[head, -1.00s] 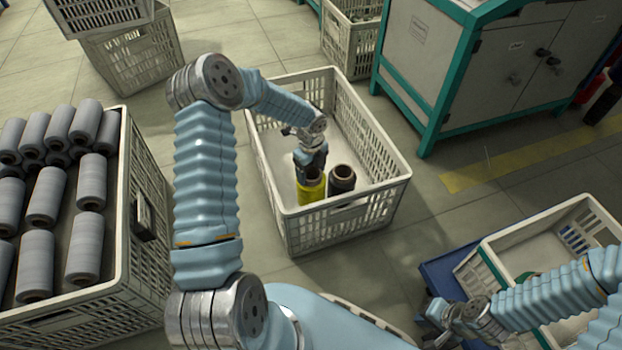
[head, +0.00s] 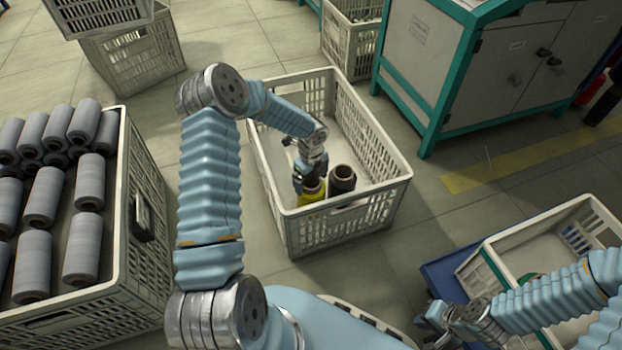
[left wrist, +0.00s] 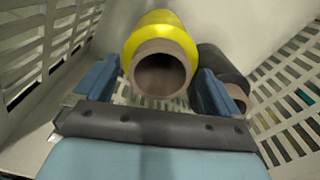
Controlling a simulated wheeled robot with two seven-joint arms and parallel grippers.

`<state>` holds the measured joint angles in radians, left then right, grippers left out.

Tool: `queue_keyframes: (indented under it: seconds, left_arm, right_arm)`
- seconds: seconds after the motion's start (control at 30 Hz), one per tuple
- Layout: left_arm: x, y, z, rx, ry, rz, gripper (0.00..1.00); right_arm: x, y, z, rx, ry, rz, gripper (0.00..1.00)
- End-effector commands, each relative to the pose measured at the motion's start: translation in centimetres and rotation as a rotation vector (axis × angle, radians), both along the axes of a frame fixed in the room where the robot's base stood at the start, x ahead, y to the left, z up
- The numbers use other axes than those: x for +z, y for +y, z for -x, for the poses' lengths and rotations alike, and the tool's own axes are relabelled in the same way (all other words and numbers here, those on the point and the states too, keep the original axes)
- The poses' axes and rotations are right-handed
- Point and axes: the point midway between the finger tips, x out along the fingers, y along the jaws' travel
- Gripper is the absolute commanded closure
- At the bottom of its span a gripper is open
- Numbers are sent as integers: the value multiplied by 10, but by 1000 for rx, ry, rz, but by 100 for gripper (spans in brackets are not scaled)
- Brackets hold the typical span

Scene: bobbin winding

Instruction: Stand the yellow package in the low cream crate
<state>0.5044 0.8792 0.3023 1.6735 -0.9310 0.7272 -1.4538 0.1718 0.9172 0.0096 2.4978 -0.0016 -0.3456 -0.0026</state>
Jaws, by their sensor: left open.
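The yellow package (head: 312,196) stands about upright in the low cream crate (head: 350,218), near its front wall, its brown tube end up. In the left wrist view the yellow package (left wrist: 160,45) shows its open tube end between my fingers. My left gripper (head: 309,180) is open, reaching down into the crate, with one finger on each side of the package's top; whether they touch it is unclear. The package's foot is hidden behind the crate wall. My right gripper (head: 447,318) is at the lower right, away from the crate; its jaws are too unclear to read.
A black package (head: 343,180) stands in the crate close to the right of the yellow one. The rear of the crate is bare. A crate of grey packages (head: 125,200) is at left, a teal-framed cabinet (head: 450,90) at back right, and another crate (head: 505,240) at lower right.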

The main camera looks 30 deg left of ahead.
Motion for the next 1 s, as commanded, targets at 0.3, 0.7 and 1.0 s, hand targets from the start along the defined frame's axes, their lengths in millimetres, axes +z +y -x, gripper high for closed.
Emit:
queue_keyframes:
  seconds: [0.3,0.7,1.0]
  left_arm:
    - [44,0,-1,0,-3,-1,3]
    - [117,0,0,0,0,-1,3]
    - [123,0,0,0,0,0,3]
  right_arm:
    - [11,-1,0,-2,-2,2,100]
    - [23,-2,-1,-4,-4,6,100]
    - [23,-3,-1,-4,-5,7,100]
